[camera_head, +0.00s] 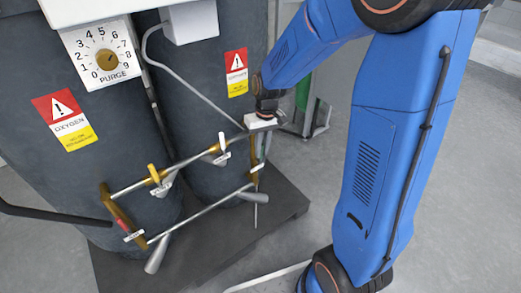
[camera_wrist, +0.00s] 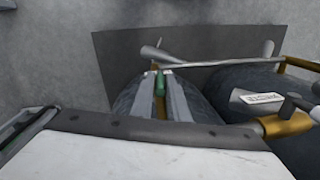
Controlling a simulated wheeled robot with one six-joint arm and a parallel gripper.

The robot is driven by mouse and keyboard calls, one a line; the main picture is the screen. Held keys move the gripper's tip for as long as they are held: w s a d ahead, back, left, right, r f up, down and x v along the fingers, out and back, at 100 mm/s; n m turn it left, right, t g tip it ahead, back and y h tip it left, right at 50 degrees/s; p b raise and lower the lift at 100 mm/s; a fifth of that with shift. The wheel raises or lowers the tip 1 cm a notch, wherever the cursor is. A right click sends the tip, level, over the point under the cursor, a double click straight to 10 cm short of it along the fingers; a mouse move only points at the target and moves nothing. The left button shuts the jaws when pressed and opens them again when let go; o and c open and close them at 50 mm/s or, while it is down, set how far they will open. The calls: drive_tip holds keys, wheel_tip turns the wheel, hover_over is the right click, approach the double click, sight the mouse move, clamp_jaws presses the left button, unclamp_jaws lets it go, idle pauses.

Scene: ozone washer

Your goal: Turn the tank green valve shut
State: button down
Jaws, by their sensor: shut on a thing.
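The green valve (camera_wrist: 160,80) shows in the wrist view as a small green piece on a brass pipe. It sits between the two grey fingers of my gripper (camera_wrist: 161,92), which are shut on it. In the head view my gripper (camera_head: 259,143) reaches down at the right end of the pipework. The valve is hidden there behind my gripper, so its turn angle cannot be told.
Two dark tanks (camera_head: 55,60) stand on a dark base plate (camera_head: 283,207). The pipework carries a yellow handle (camera_head: 154,174), a red handle (camera_head: 120,222) and white tags. A purge dial (camera_head: 107,60) is above. Grey floor (camera_head: 455,215) is clear at right.

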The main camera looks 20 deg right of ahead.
drive_tip(key=w+d+f+g+y, duration=0.2)
drive_tip(key=d+f+g+y, duration=0.3)
drive_tip(key=y, duration=1.1)
drive_tip(key=shift+d+f, duration=0.4)
drive_tip(key=shift+f, duration=0.5)
drive_tip(key=c, duration=1.7)
unclamp_jaws()
drive_tip(key=shift+d, duration=0.1)
drive_tip(key=v, duration=1.7)
drive_tip(key=shift+w+d+f, duration=0.1)
drive_tip(key=shift+f, duration=0.1)
